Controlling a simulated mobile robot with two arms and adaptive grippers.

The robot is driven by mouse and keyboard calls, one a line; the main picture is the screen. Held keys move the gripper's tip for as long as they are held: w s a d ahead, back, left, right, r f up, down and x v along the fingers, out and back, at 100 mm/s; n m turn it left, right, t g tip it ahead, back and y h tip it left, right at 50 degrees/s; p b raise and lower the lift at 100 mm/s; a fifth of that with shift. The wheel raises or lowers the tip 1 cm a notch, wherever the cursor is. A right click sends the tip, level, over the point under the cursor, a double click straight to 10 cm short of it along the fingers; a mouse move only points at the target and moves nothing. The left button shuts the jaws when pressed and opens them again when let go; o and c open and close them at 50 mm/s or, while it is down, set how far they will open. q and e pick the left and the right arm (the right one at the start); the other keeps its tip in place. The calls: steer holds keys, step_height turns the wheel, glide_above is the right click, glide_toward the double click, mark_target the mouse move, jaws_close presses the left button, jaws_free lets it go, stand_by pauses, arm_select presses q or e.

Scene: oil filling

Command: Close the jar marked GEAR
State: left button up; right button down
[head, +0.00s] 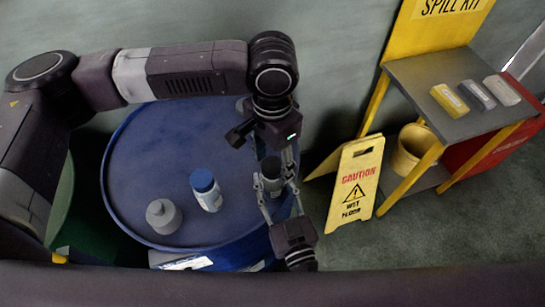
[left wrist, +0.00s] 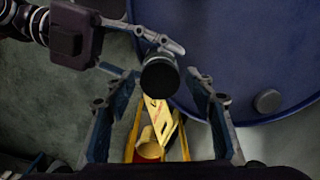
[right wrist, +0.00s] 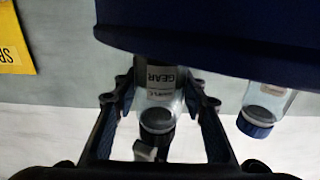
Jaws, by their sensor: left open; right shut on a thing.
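The GEAR jar (right wrist: 162,82) is clear with a printed label and shows in the right wrist view, its dark round top (right wrist: 157,122) low in that picture. In the left wrist view the same dark top (left wrist: 160,77) faces the camera. I cannot tell whether the cap is seated or turned tight. My right gripper (head: 273,184) is shut on the jar at the right side of the blue drum. My left gripper (head: 274,156) is open just above the jar, with its fingers apart on either side of the top in the left wrist view.
On the blue drum (head: 150,130) stand a blue-capped jar (head: 206,191) and a grey container (head: 163,216). A yellow caution sign (head: 355,185) stands right of the drum. Further right is a spill-kit stand (head: 460,115) with several small blocks on it. The drum's back half is clear.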

arm_select(q)
steer(key=c, duration=1.2)
steer(key=m, duration=0.5)
steer(key=o, duration=1.3)
steer(key=shift+o, duration=0.2)
steer(key=shift+r, duration=0.1)
step_height(320, 180, up, 12)
